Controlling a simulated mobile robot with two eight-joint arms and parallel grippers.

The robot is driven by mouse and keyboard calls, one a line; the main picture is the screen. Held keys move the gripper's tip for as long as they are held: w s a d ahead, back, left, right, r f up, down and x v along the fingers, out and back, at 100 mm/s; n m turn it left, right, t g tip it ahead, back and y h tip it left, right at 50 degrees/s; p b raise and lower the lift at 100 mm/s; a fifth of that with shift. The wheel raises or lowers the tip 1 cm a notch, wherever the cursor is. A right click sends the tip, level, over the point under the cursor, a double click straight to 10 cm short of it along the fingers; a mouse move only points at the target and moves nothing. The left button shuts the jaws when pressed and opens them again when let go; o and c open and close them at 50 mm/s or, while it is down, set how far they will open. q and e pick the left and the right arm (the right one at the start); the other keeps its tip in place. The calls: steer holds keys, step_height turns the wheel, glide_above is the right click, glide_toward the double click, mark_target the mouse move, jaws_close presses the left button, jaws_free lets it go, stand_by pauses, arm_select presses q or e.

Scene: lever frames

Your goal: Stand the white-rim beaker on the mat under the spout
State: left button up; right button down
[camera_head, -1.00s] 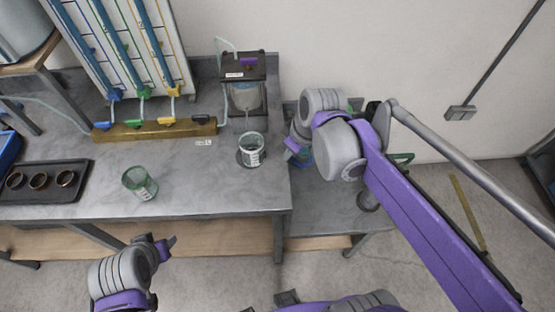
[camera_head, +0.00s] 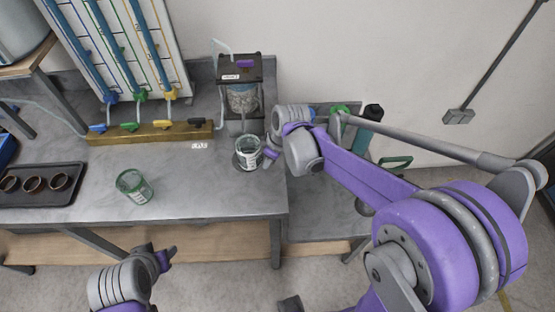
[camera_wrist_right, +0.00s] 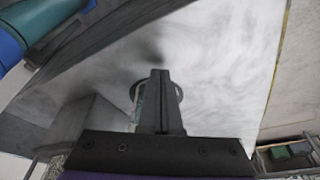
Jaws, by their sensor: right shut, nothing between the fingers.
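The white-rim beaker (camera_head: 248,154) stands upright on the dark round mat (camera_head: 237,163) near the bench's right end, below the spout of the dispenser (camera_head: 243,97). The exact fit on the mat is partly hidden by the beaker. My right gripper (camera_head: 270,157) is just right of the beaker; I cannot tell whether it touches. In the right wrist view, its fingers (camera_wrist_right: 160,75) are shut and empty, covering most of a round rim behind them. My left gripper (camera_head: 167,258) is low in front of the bench, away from the beakers; its jaw opening is unclear.
A dark tray (camera_head: 60,198) with several brown cups lies at far left. A brass manifold (camera_head: 150,133) with coloured levers runs along the back. The bench between the two beakers is clear.

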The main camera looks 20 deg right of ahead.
mark_target(258, 155)
steer(key=shift+w+a, duration=0.45)
steer(key=shift+w, duration=0.15)
steer(key=shift+w+a, duration=0.8)
steer(key=shift+w, duration=0.05)
